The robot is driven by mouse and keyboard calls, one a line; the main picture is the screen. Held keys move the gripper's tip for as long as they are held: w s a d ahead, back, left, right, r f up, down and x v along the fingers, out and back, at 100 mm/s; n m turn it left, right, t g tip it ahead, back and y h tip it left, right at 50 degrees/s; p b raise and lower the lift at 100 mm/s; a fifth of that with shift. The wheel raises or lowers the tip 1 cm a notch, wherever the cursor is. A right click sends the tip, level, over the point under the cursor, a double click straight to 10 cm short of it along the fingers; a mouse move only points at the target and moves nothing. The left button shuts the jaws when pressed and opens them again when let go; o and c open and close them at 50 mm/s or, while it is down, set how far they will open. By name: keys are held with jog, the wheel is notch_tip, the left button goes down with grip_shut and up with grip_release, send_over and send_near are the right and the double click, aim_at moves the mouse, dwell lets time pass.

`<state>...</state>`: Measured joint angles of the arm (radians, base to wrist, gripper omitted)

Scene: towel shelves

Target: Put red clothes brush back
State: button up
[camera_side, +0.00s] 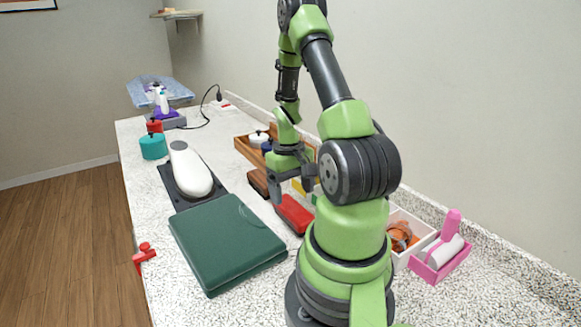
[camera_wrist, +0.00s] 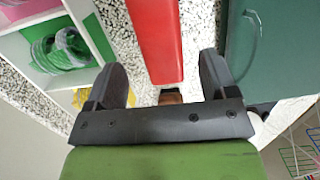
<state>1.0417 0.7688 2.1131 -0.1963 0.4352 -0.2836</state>
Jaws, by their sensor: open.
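The red clothes brush (camera_side: 294,213) lies on the speckled counter beside the dark green folded item. In the wrist view the red brush (camera_wrist: 155,38) runs lengthwise from the top edge to between the fingers. My gripper (camera_side: 291,190) is open and points down just above and behind the brush in the side view. In the wrist view its two fingers (camera_wrist: 161,64) stand apart on either side of the brush's near end, and I see no contact. A small brown part (camera_wrist: 170,96) shows just past the red end, mostly hidden by the gripper.
The dark green item (camera_side: 228,240) lies close left of the brush. A brown block (camera_side: 258,183), a wooden tray (camera_side: 243,148), a white box (camera_side: 417,228) and a pink holder (camera_side: 440,263) line the wall side. A white iron-like object (camera_side: 190,170) rests on a dark board.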

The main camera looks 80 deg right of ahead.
aim_at(290, 204)
jog(key=w+a+r+n+t+h, duration=0.15)
jog(key=w+a+r, duration=0.3)
jog(key=r, duration=0.45)
jog(key=w+a+r+n+t, duration=0.1)
jog(key=w+a+r+t, duration=0.15)
jog(key=a+r, duration=0.5)
jog(key=s+a+r+n+t+y, duration=0.2)
jog(key=s+a+r+t, duration=0.2)
jog(key=a+r, duration=0.4)
jog(key=s+a, duration=0.1)
jog(key=a, duration=0.4)
jog(key=shift+r+n+y, duration=0.1)
jog(key=shift+n+y, duration=0.15)
